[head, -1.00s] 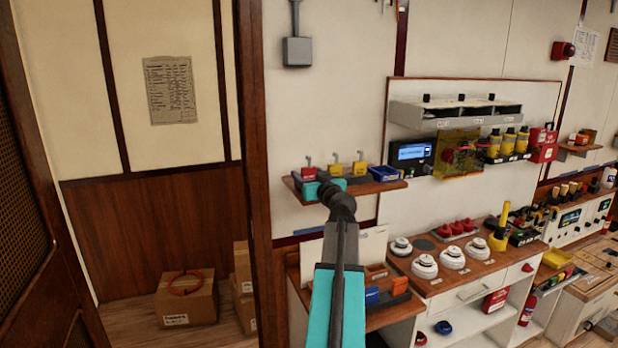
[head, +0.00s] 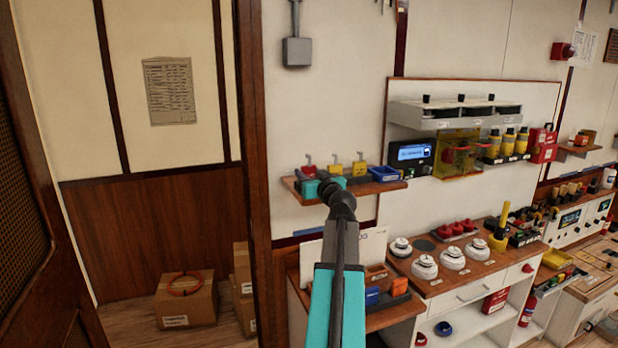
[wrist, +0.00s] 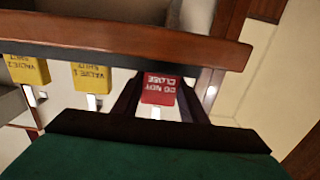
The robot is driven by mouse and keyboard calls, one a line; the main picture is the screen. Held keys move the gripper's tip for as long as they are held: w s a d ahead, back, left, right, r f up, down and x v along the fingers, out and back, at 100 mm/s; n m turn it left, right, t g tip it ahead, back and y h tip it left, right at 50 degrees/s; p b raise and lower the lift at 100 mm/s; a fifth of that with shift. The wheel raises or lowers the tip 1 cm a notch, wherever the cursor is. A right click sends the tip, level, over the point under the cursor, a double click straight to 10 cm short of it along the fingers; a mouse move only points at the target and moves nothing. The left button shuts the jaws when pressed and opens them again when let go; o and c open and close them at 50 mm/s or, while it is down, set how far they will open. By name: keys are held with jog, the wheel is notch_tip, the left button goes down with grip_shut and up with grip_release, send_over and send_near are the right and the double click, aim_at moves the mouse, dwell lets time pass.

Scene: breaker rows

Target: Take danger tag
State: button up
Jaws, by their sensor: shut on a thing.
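The red tag (wrist: 159,88) reads "DO NOT CLOSE", upside down in the wrist view. In the head view my arm reaches up to the shelf, and the fingertips are hard to make out. The tag still looks to be in its place in the row. Two yellow valve tags (wrist: 91,78) (wrist: 25,70) hang beside it, apart from my fingers.
The small wall shelf (head: 392,186) also carries a blue bin (head: 384,173) at its right end. A counter (head: 462,272) with white round detectors is lower right. A dark wooden post (head: 254,130) stands close left of the shelf. Cardboard boxes (head: 187,302) sit on the floor.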

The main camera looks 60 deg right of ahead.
jog(key=shift+r+b, duration=0.6)
jog(key=shift+r, duration=0.65)
jog(key=shift+s+a+r, duration=0.15)
jog(key=shift+a, duration=0.1)
jog(key=s+a+r+b, duration=0.1)
jog(key=s+a+b, duration=0.4)
jog(key=s+a, duration=0.4)
jog(key=shift+a+r, duration=0.25)
jog(key=shift+a, duration=1.55)
